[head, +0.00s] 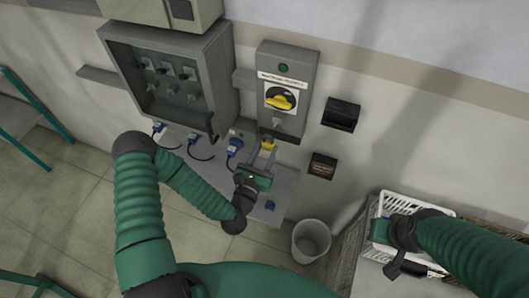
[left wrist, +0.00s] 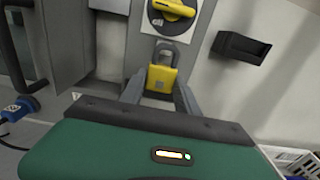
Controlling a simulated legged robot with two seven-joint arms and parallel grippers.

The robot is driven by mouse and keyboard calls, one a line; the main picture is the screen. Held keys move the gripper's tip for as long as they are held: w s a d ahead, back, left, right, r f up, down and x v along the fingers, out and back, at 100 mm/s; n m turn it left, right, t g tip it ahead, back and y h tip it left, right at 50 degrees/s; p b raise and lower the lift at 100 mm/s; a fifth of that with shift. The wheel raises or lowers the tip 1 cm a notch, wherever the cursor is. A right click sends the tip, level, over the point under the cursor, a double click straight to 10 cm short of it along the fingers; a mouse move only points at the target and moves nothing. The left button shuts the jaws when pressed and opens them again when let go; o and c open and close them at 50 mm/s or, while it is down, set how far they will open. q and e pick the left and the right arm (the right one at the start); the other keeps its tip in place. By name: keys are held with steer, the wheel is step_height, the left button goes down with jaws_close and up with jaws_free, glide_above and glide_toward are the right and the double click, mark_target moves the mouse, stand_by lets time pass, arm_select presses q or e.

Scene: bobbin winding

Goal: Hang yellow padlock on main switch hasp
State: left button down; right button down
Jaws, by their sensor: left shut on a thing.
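The yellow padlock (left wrist: 161,79) is held upright between the fingers of my left gripper (left wrist: 160,92), with its grey shackle pointing up. In the head view the padlock (head: 268,146) shows small at the tips of my left gripper (head: 264,155), just below the main switch box (head: 283,90). The box has a yellow rotary handle (head: 281,98) on its front. The hasp is too small to make out clearly; whether the shackle touches it I cannot tell. My right gripper (head: 385,235) is over the white basket at the right; its fingers are not clear.
A grey open cabinet (head: 215,75) with switches stands left of the switch box. Blue plugs with cables (head: 233,147) sit at the shelf below it. A black holder (head: 341,114) is on the wall. A bin (head: 311,239) and a white basket (head: 448,211) are lower right.

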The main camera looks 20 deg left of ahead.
mark_target(270, 141)
arm_select(q)
steer(key=shift+w+d+b, duration=0.1)
steer(key=shift+w+b, duration=0.25)
steer(key=shift+w, duration=1.8)
steer(key=shift+w, duration=0.4)
steer(key=shift+w+b, duration=0.3)
steer(key=shift+w, duration=0.55)
steer(key=shift+w, duration=0.15)
steer(key=shift+f+b, duration=0.5)
steer(key=shift+b, duration=0.05)
steer(key=c, duration=0.8)
jaws_free()
